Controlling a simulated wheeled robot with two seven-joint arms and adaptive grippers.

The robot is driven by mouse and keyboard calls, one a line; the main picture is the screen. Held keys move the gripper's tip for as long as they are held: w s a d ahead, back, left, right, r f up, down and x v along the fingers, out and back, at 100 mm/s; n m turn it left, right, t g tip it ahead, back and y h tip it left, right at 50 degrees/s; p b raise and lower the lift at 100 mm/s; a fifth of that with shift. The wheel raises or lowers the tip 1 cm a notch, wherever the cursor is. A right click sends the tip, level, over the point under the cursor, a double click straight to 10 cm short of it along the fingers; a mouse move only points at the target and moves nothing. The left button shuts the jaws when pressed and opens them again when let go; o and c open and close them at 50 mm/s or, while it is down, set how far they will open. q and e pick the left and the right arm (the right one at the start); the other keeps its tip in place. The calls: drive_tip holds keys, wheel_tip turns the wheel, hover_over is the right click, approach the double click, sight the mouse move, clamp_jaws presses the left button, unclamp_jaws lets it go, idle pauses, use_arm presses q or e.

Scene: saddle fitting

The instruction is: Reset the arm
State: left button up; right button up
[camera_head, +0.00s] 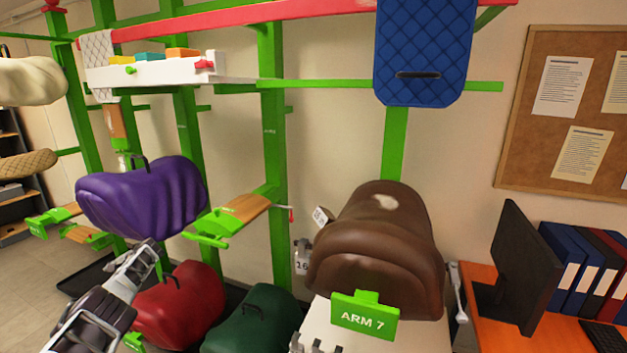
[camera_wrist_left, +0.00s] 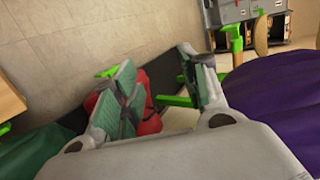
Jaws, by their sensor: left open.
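Several saddle arms with green ends stick out from the green rack. An empty wooden arm with a green end (camera_head: 240,212) reaches out right of the purple saddle (camera_head: 145,200). Another wooden arm (camera_head: 115,125) stands upright against a post. The brown saddle (camera_head: 375,245) sits behind a green "ARM 7" plate (camera_head: 365,316). My left gripper (camera_head: 143,262) is open and empty, in front of the rack just below the purple saddle. In the left wrist view its two fingers (camera_wrist_left: 165,95) are spread, with a red saddle beyond them. My right gripper does not show.
A red saddle (camera_head: 185,305) and a dark green saddle (camera_head: 252,325) lie low behind my left gripper. A white tray (camera_head: 150,72) and a blue quilted pad (camera_head: 424,50) are higher up. An orange desk (camera_head: 490,330) with a monitor (camera_head: 520,270) stands right.

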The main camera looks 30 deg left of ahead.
use_arm(q)
drive_tip(key=s+d+f+m+t+h, duration=0.1)
drive_tip(key=s+d+f+m+t, duration=0.25)
drive_tip(key=s+f, duration=0.85)
drive_tip(key=s+d+f+m+t+h, duration=0.15)
drive_tip(key=s+f+m, duration=0.25)
drive_tip(key=s+f, duration=0.8)
drive_tip(key=s+d+f+h, duration=0.1)
drive_tip(key=s+d+f, duration=0.1)
drive_tip(key=d+f, duration=0.85)
drive_tip(key=s+d+f+h, duration=0.2)
drive_tip(key=d+f, duration=0.8)
drive_tip(key=d, duration=0.1)
drive_tip(key=s+d+f+n+h+b, duration=0.1)
drive_tip(key=d+f, duration=0.4)
drive_tip(key=d, duration=1.1)
drive_tip(key=s+d+f+n+h+b, duration=0.1)
drive_tip(key=d+f, duration=0.5)
drive_tip(key=d, duration=1)
drive_tip(key=s+d+f+n+g+h+b, duration=0.1)
drive_tip(key=d+f, duration=0.5)
drive_tip(key=d, duration=1)
drive_tip(key=shift+s+f+h+b, duration=0.15)
drive_tip(key=shift+s+h+b, duration=0.4)
drive_tip(key=shift+h, duration=0.7)
